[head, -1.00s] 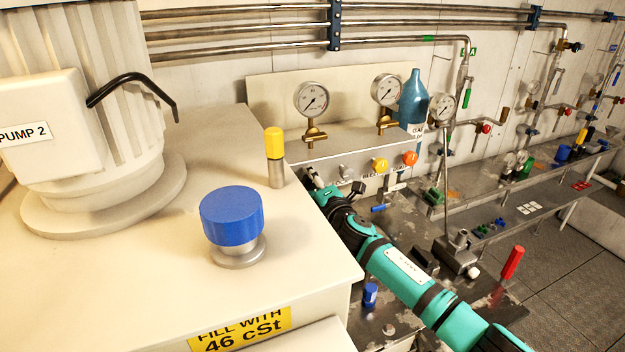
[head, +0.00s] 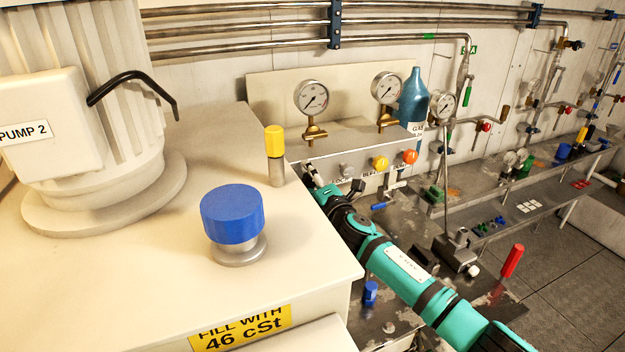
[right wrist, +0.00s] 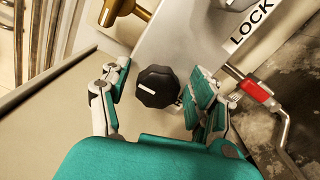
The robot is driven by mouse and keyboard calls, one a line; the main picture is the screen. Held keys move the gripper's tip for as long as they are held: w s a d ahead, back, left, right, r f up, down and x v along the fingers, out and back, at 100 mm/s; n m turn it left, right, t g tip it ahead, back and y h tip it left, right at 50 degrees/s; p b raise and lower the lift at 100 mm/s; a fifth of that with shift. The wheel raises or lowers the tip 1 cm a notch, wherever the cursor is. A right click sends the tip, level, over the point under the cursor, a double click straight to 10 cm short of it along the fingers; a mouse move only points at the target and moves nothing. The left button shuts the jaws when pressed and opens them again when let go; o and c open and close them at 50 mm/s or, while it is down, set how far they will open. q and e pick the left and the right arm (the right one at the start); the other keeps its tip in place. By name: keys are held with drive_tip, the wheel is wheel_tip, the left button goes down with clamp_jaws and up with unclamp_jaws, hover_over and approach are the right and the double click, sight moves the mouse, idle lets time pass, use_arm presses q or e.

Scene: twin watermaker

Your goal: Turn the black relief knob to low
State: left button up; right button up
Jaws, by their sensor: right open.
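The black relief knob (right wrist: 157,87) shows in the right wrist view, faceted, with a white pointer mark toward the left of that picture. It stands on a pale panel, between the two spread fingers of my right gripper (right wrist: 160,80). The gripper is open, and gaps show between the knob and both fingers. Lettering beside the knob is mostly hidden by the right-hand finger. In the head view my right gripper (head: 315,178) is at the tank's right edge, and I cannot make out the knob there. My left gripper is not in view.
A lock label (right wrist: 250,25) and a red-handled lever (right wrist: 258,92) are right of the gripper. In the head view, yellow (head: 380,163) and orange (head: 410,156) knobs sit on the panel. The cream tank (head: 150,270), with a blue cap (head: 232,215), stands left of my arm.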

drive_tip(key=v, duration=1.2)
drive_tip(key=shift+f, duration=0.1)
